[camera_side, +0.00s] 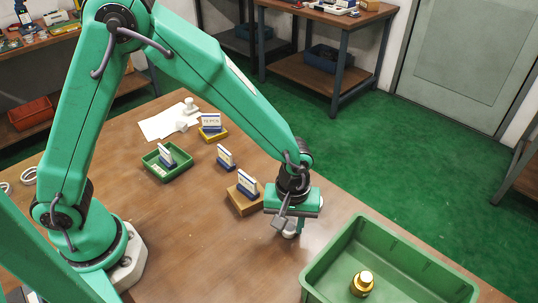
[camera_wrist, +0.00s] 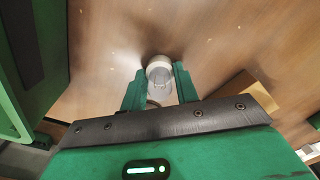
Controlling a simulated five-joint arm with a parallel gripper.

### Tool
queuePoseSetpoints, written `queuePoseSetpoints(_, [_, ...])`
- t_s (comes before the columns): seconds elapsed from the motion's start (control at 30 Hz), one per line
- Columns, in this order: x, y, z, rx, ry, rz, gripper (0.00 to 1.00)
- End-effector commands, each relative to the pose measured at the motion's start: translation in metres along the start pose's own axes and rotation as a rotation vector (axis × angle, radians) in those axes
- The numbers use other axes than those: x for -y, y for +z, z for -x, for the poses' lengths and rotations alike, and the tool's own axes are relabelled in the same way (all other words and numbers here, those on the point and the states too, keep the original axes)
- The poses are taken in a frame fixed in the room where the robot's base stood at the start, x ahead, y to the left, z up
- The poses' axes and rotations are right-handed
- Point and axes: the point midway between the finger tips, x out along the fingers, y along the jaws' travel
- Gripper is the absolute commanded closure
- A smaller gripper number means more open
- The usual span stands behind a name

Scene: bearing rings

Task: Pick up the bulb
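A pale bulb (camera_wrist: 160,72), clear-looking with a whitish rim, is between the two green fingers of my gripper (camera_wrist: 159,88) in the wrist view. The fingers flank it closely on both sides; I cannot tell whether they press on it. In the side view, my gripper (camera_side: 290,222) points down over the table in front of the green bin. The pale end of the bulb (camera_side: 291,234) shows just below the fingers, at or very near the tabletop. The rest of it is hidden by the gripper.
A green bin (camera_side: 335,250) at the lower right holds a gold-and-white item (camera_side: 362,283). A wooden block with a label card (camera_side: 246,185) stands just left of my gripper. A small green tray (camera_side: 166,168) and white parts on paper (camera_side: 160,124) lie farther left.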

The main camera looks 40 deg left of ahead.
Motion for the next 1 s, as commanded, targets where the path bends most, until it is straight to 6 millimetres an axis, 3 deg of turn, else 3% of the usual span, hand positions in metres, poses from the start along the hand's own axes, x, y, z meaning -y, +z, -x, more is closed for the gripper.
queuePoseSetpoints(0.07, [0.000,0.000,0.000,0.000,0.000,0.000,0.93])
queuePoseSetpoints(0.53, [-0.001,0.000,0.007,-0.001,0.002,0.000,0.93])
queuePoseSetpoints(0.87, [-0.001,0.001,0.044,-0.002,0.004,-0.001,0.93])
queuePoseSetpoints(1.0, [0.005,0.027,0.058,-0.001,0.003,-0.006,0.93])
